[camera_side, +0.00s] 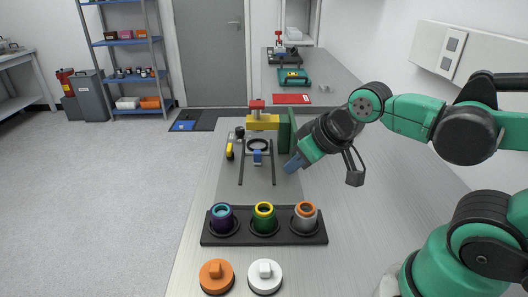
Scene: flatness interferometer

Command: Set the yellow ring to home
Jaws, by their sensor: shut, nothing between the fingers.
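The yellow ring (264,209) sits at the top of the green cylinder (264,224), in the middle place of a black tray (222,239). My gripper (291,165) is shut and empty. It is above the bench, behind the tray and a little right of the yellow ring, well apart from it. Its tip points down and to the left, beside the interferometer with its yellow block (263,122) and dark rods. I cannot tell which place or mark is home.
A purple cylinder with a teal ring (221,210) stands left in the tray, a grey one with an orange ring (305,209) right. Orange (215,277) and white (265,279) knobbed discs lie in front. A green upright panel (285,137) stands close to my gripper.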

